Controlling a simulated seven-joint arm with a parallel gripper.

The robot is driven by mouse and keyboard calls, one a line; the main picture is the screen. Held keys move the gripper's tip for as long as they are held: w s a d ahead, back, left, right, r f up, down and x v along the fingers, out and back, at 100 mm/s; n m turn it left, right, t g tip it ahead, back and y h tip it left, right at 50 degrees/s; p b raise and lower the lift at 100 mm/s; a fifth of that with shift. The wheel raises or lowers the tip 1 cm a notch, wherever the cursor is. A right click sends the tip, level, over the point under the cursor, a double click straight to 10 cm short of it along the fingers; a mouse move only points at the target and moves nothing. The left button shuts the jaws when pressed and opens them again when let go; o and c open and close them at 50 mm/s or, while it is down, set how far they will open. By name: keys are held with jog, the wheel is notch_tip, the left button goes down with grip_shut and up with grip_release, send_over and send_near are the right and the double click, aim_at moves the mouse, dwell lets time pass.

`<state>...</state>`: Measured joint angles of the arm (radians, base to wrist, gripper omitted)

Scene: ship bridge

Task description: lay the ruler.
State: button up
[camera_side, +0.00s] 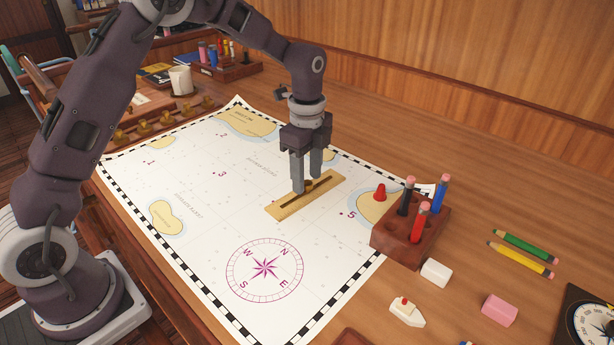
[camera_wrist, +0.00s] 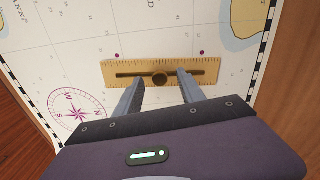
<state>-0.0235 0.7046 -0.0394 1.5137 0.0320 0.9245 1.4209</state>
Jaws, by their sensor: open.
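The ruler (camera_side: 290,204) is a flat yellow wooden strip with a dark slot and a round brass knob. It lies flat on the chart (camera_side: 205,240), right of the chart's middle. In the wrist view the ruler (camera_wrist: 205,67) runs across the picture with its knob (camera_wrist: 160,79) near the middle. My gripper (camera_side: 307,188) points down over the ruler. Its fingers (camera_wrist: 157,77) are open, one on each side of the knob, with gaps between. Whether the fingertips touch the ruler I cannot tell. Magenta dots (camera_wrist: 202,52) show beside the ruler's far edge.
A wooden pencil block (camera_side: 402,245) with red, blue and black pencils stands at the chart's right edge, near a red cone (camera_side: 380,193). Erasers (camera_side: 499,310), a small boat (camera_side: 407,312) and loose pencils (camera_side: 520,259) lie to the right. The chart's left half is clear.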

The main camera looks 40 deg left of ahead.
jog(key=s+r+n+t, duration=0.1)
jog(key=s+r+n, duration=0.2)
jog(key=s+r, duration=0.35)
jog(key=s+r+n+t, duration=0.1)
jog(key=s+r+n, duration=0.15)
jog(key=r, duration=0.75)
jog(key=s+n+t, duration=0.3)
jog(key=s+n, duration=0.8)
jog(key=s, duration=1)
jog(key=shift+f+t, duration=0.15)
jog(key=shift+t, duration=0.15)
